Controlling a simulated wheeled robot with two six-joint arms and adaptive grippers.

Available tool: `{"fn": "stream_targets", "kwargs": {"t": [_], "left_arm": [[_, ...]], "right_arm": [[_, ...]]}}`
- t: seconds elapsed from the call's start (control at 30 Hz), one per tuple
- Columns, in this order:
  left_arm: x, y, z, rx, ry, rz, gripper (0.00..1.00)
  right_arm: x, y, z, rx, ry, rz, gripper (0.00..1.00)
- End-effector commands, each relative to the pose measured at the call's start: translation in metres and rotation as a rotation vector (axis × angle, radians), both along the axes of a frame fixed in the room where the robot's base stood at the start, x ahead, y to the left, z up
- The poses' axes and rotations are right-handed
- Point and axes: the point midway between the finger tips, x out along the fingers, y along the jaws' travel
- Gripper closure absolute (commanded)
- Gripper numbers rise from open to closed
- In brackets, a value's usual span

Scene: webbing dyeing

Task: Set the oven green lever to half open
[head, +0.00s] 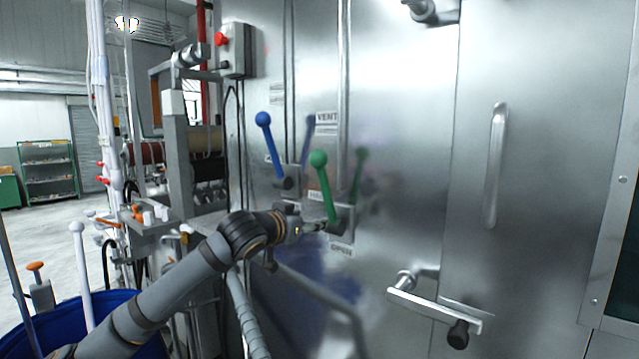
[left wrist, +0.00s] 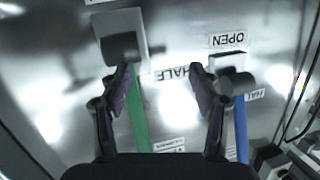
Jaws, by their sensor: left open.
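The green lever (head: 325,188) stands on the steel oven wall, its ball knob up and leaning slightly left. My left gripper (head: 322,228) is open at the lower end of this lever, near its pivot. In the left wrist view the green rod (left wrist: 138,112) passes between my open fingers (left wrist: 163,88), close to the left finger in the picture. I cannot tell whether they touch. The green lever's dark pivot (left wrist: 122,48) sits on a pale plate. A HALF label (left wrist: 173,73) shows beside it. My right gripper is not in view.
A blue lever (head: 271,147) stands left of the green one; in the left wrist view its rod (left wrist: 241,128) lies outside my right-hand finger. A door handle (head: 495,165) and a latch (head: 435,308) are to the right. A blue drum (head: 110,310) stands at lower left.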

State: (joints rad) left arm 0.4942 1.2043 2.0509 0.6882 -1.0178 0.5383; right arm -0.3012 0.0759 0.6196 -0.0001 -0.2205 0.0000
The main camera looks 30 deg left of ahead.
Motion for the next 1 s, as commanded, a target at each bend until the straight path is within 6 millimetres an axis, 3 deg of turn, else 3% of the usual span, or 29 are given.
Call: {"fn": "stream_targets", "kwargs": {"t": [0.03,0.1,0.23,0.37,0.53,1.0], "left_arm": [[-0.019,-0.009,0.042,0.032,-0.051,-0.007,0.37],[-0.048,-0.023,0.087,0.058,-0.106,-0.016,0.37],[-0.089,-0.043,0.133,0.092,-0.162,-0.018,0.37],[-0.104,-0.050,0.144,0.101,-0.176,-0.017,0.37],[-0.099,-0.050,0.147,0.099,-0.175,-0.018,0.37],[-0.027,-0.042,0.154,0.091,-0.174,-0.021,0.37]], "right_arm": [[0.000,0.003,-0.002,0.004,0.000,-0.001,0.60],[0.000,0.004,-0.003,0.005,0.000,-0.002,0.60],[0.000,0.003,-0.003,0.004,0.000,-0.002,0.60],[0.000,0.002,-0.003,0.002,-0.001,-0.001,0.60],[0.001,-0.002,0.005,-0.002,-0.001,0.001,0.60],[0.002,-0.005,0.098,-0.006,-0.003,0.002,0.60]]}}
